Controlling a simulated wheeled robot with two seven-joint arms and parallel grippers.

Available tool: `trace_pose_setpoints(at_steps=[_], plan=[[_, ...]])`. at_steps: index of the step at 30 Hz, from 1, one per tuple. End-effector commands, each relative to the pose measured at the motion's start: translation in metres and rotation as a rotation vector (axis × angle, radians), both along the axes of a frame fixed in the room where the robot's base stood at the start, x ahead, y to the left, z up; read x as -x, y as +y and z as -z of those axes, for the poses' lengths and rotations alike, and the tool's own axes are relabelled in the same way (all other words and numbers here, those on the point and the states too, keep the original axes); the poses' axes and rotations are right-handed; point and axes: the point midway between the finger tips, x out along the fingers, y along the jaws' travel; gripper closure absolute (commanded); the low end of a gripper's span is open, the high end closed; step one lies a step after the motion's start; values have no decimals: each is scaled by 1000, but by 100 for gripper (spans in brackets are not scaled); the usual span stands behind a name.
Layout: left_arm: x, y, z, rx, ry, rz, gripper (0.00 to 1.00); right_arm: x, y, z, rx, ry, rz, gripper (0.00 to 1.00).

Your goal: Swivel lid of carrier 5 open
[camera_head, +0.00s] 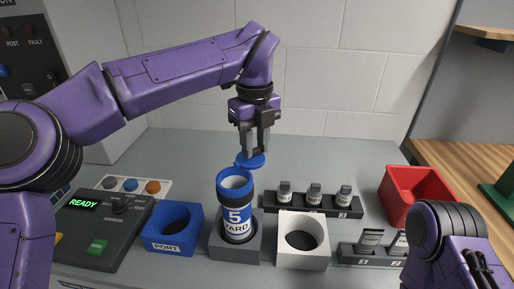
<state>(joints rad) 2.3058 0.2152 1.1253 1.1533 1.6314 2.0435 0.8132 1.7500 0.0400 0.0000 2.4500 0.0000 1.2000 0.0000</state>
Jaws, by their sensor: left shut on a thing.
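Carrier 5 (237,213) is a white tube with a blue collar and a "5 YARD" label. It stands upright in a grey square holder (218,243) at the middle of the bench. Its blue lid (250,162) sits off to the back right of the rim, and the round mouth shows uncovered. My left gripper (257,152) points down from above and behind the carrier, with its fingers shut on the lid. The fingertips partly hide where they meet it. My right arm shows at the lower right; its gripper is out of view.
A blue PORT holder (157,239) and a white holder (289,258) flank the carrier. A black rack (270,206) with several small vials stands behind right, a grey rack (350,255) in front of a red bin (420,190). A control panel (100,235) reading READY is at left.

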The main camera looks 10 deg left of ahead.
Motion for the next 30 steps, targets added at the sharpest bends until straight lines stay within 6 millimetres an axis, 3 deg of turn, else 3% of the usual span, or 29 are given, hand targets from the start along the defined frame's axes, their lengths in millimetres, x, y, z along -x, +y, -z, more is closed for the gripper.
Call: trace_pose_setpoints(at_steps=[21,22,24,30], plan=[[-2,2,0,1,1,-69,99,0,0,4,0,0,0,57],[-2,2,0,1,1,-69,59,0,0,4,0,0,0,57],[-2,2,0,0,0,-69,43,0,0,4,0,0,0,57],[-2,2,0,0,0,-68,43,0,0,4,0,0,0,57]])
